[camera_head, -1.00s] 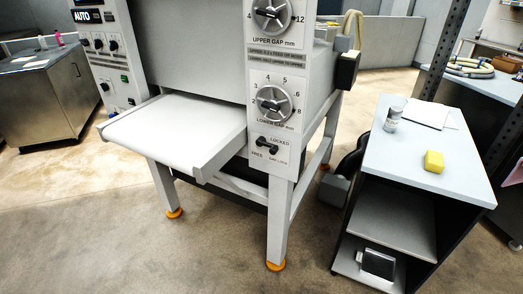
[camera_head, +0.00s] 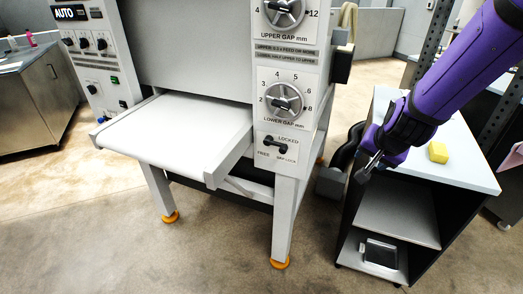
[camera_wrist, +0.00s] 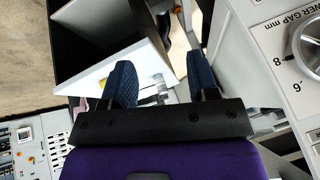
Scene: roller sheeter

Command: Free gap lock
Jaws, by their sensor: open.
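The gap lock (camera_head: 275,145) is a small black lever on the machine's white front panel, below the lower gap dial (camera_head: 282,101). It lies nearly level between the words LOCKED at upper right and FREE at lower left; I cannot tell which it is set to. My gripper (camera_head: 368,172) is to the right of the panel, in front of the cart's left edge, well apart from the lever. In the wrist view its two dark blue fingers (camera_wrist: 163,78) are spread with nothing between them. The dial (camera_wrist: 310,45) shows there at the right edge; the lever is not seen there.
A cart (camera_head: 470,174) with a pale top and open shelves stands at right, bearing a yellow block (camera_head: 438,152). A white feed table (camera_head: 180,125) juts from the machine left of the panel. The floor in front is clear.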

